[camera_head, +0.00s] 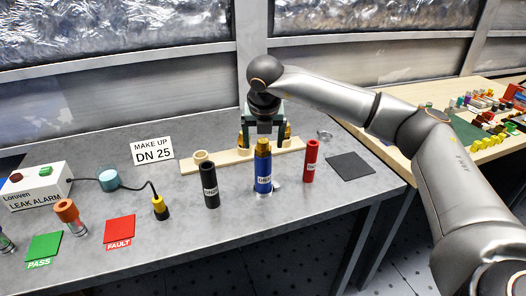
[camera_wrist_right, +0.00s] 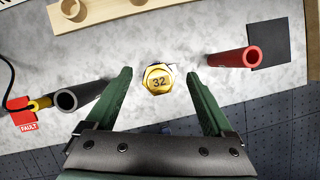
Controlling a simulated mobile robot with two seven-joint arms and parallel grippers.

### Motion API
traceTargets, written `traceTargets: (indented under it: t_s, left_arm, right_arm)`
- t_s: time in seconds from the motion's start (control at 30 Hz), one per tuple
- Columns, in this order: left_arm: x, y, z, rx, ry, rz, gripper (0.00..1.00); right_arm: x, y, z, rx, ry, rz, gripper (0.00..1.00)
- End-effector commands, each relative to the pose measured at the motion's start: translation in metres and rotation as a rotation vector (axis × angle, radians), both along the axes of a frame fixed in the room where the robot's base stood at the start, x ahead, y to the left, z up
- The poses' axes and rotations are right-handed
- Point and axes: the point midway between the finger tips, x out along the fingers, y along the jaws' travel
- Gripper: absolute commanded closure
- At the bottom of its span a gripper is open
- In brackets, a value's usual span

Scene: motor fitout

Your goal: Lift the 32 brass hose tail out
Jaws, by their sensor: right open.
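The brass hose tail marked 32 (camera_wrist_right: 157,79) shows from above in the right wrist view. In the head view the brass tail (camera_head: 263,148) stands upright in the top of the blue hose (camera_head: 263,180). My right gripper (camera_head: 264,135) points down with its green fingers apart. In the right wrist view the open right gripper (camera_wrist_right: 160,85) has one finger on each side of the brass tail, with clear gaps and no contact visible. The height between fingertips and tail is hard to judge. My left gripper is out of view.
A black hose (camera_head: 211,185) and a red hose (camera_head: 310,162) stand on either side. A wooden rack (camera_head: 225,158) lies behind, with brass pieces partly hidden by my fingers. A dark mat (camera_head: 350,166) lies at the right, a red FAULT pad (camera_head: 119,230) at the left.

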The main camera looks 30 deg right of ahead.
Motion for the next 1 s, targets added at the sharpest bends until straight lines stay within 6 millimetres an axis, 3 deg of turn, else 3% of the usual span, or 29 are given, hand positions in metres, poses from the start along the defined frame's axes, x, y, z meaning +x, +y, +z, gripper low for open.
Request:
traceTargets:
  t_s: [0.3,1.0]
  left_arm:
    - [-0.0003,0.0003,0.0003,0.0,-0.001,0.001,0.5]
    - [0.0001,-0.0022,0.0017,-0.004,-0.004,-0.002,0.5]
  right_arm:
    - [0.0021,-0.0012,-0.006,0.0,0.0,0.001,0.14]
    - [0.0021,-0.0011,-0.0054,0.0,-0.001,0.001,0.93]
